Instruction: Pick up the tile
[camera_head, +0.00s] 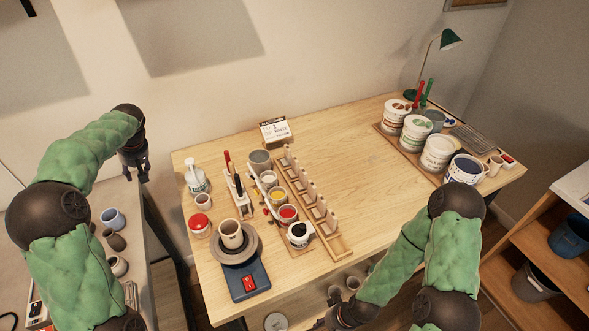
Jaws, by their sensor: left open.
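Several small upright tan pieces that look like tiles (310,194) stand in a row on a long wooden rack (340,248) in the middle of the table. A white block with printed text (274,131) stands at the table's back edge; I cannot tell whether it is a tile or a sign. My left gripper (143,174) is open and empty, pointing down off the table's left edge, far from the rack. My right gripper (322,325) is low at the bottom edge, in front of the table; its fingers are not clear.
Left of the rack are glaze cups (287,213), a tool holder (240,203) and a small wheel (246,278) bearing a cup (230,234). Large tubs (438,152) and a green lamp (450,40) stand at the right. The table's middle right is clear.

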